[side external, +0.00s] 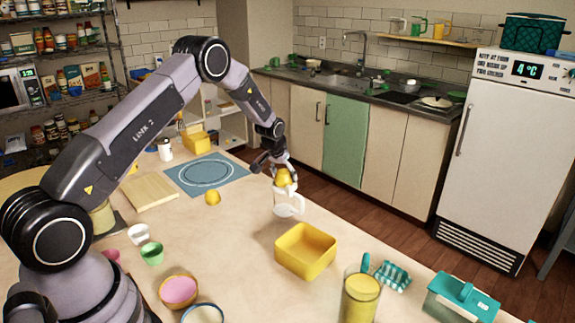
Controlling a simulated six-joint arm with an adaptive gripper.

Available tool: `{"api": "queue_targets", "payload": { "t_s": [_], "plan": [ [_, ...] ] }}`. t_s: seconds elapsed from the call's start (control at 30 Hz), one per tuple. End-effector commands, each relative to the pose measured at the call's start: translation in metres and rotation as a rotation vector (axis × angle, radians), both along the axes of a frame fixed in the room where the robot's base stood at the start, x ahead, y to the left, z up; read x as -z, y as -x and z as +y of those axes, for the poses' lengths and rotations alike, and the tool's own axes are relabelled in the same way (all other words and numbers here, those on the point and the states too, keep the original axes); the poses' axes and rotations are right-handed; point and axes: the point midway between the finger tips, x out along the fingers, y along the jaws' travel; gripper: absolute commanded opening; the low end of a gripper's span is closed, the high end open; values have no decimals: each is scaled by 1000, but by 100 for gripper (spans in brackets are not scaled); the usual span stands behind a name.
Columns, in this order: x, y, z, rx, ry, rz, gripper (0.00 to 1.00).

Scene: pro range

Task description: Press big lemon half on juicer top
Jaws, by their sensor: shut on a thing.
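My gripper (283,170) points down near the far right edge of the table and is shut on a yellow lemon half (285,179). The lemon half is right over the top of the white juicer (286,203), which looks like a pale jug with a handle. I cannot tell whether the lemon touches the juicer top, as the fingers and lemon hide it. A second, smaller-looking lemon piece (212,198) lies on the table to the left of the juicer.
A yellow square bin (305,251) stands in front of the juicer. A blue mat (180,176) and a wooden board (150,193) lie to the left. Bowls, including a pink one (179,290), and a yellow-filled pitcher (359,297) stand nearer. The table middle is clear.

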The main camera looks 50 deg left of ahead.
Motion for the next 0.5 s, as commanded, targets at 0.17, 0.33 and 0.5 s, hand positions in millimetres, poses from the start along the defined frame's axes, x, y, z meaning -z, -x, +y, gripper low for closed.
{"api": "queue_targets", "payload": {
  "t_s": [0.17,0.33,0.5],
  "plan": [
    [1,0,0,0,0,-1,24],
    [3,0,0,0,0,-1,24],
    [4,0,0,0,0,0,24]
  ]
}}
